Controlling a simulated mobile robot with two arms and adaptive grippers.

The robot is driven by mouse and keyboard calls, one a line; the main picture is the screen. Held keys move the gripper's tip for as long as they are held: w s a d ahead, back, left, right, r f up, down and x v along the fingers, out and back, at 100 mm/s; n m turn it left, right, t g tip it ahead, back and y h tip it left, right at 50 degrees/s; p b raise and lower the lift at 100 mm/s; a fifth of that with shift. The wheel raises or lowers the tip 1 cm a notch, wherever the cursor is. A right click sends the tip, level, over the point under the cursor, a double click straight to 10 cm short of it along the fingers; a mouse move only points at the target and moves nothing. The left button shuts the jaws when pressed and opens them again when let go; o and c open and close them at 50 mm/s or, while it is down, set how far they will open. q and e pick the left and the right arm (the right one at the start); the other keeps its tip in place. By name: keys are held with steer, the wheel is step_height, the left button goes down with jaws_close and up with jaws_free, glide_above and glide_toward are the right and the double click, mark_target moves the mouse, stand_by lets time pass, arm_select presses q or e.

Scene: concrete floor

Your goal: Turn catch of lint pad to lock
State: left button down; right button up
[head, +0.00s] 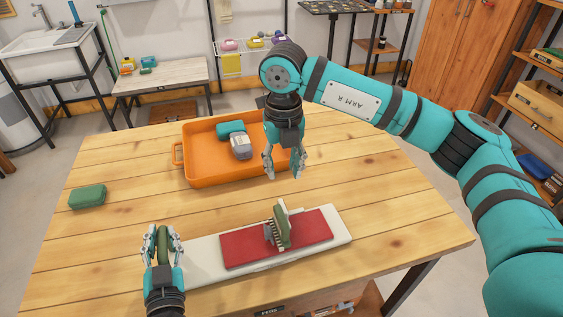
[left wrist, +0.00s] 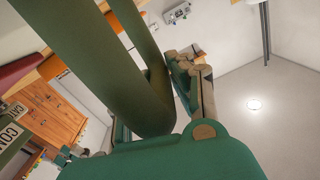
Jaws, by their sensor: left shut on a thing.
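The lint pad is a red pad (head: 245,250) on a long off-white board (head: 205,262) lying on the table. A green upright piece (head: 282,226) with a toothed or bristled left side and a pale back stands on the red pad; I cannot tell whether it is the catch. My left gripper (head: 163,237) is shut on a dark green loop handle (head: 163,246) at the board's left end. That handle fills much of the left wrist view (left wrist: 110,70), between the fingers. My right gripper (head: 283,170) is open and empty, above the table behind the pad.
An orange tray (head: 205,180) holding a teal and grey tool (head: 236,140) stands behind the pad, close to my right gripper. A green block (head: 87,196) lies at the table's left. The table right of the pad is clear.

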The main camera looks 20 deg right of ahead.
arm_select(q)
steer(key=shift+f, duration=0.35)
steer(key=c, duration=1.1)
jaws_free()
steer(key=shift+s, duration=0.1)
steer(key=shift+s, duration=0.3)
steer(key=s, duration=0.7)
steer(key=s+d, duration=0.1)
steer(key=s, duration=0.3)
steer(key=shift+r, duration=0.3)
steer(key=shift+s, duration=0.1)
